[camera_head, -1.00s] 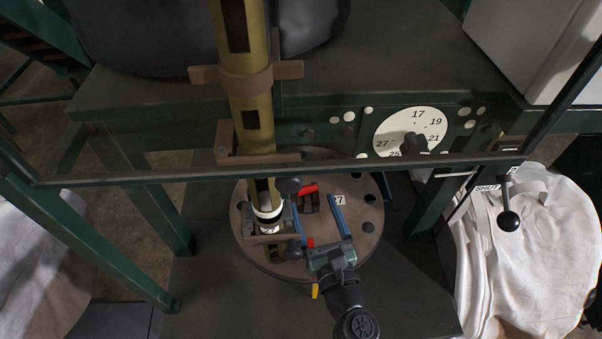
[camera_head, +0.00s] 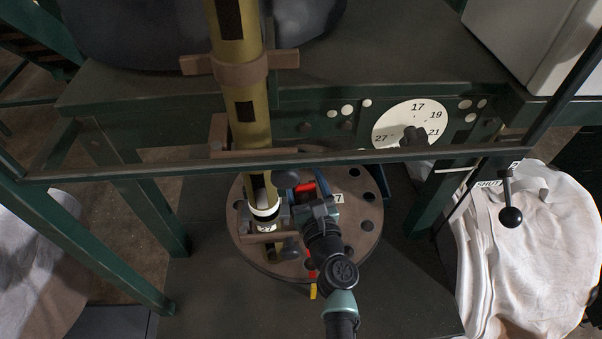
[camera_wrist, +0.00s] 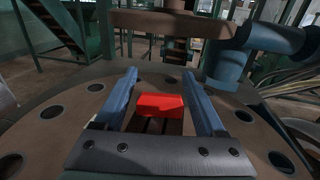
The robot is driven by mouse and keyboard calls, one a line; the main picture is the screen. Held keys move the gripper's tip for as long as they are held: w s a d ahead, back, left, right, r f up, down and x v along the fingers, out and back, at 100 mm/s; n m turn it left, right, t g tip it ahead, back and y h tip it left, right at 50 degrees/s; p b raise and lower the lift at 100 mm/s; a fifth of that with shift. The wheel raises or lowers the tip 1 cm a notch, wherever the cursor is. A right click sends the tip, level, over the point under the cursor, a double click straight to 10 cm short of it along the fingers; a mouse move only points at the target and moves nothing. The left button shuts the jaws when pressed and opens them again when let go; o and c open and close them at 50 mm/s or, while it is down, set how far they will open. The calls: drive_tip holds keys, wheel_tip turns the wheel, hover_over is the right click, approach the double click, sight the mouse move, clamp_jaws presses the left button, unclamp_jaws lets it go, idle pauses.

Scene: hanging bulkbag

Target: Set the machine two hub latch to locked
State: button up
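A small red block (camera_head: 307,188), apparently the hub latch handle, sits on the brown round hub plate (camera_head: 365,222) beside the lower end of the olive tube. My gripper (camera_head: 311,185) is over the plate at the block, and its body partly hides it. In the wrist view, the red block (camera_wrist: 160,105) lies between the two blue fingers of my gripper (camera_wrist: 159,76). The fingers are apart, with a gap on each side of the block. A dark slotted piece shows just below the block. I cannot tell from its look whether the latch is locked.
The olive tube (camera_head: 250,125) stands close left of my gripper. A dark green frame bar (camera_head: 400,157) crosses above the plate. A numbered dial (camera_head: 405,120) is behind, and a black-knobbed lever (camera_head: 510,215) with a SHUT label is at right.

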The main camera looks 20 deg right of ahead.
clamp_jaws()
drive_tip(key=shift+f+m+h+b, duration=0.1)
drive_tip(key=shift+m+h+b, duration=0.35)
drive_tip(key=shift+h, duration=0.25)
drive_tip(key=shift+s+d+m+g+h+b, duration=0.1)
drive_tip(key=shift+d+m+g+h+b, duration=0.2)
drive_tip(key=shift+m+g+h+b, duration=0.5)
drive_tip(key=shift+t+p, duration=0.3)
drive_tip(key=shift+t, duration=0.1)
drive_tip(key=shift+o, duration=1.3)
unclamp_jaws()
drive_tip(key=shift+r+n+p, duration=0.2)
drive_tip(key=shift+n+p, duration=0.1)
drive_tip(key=shift+n, duration=0.05)
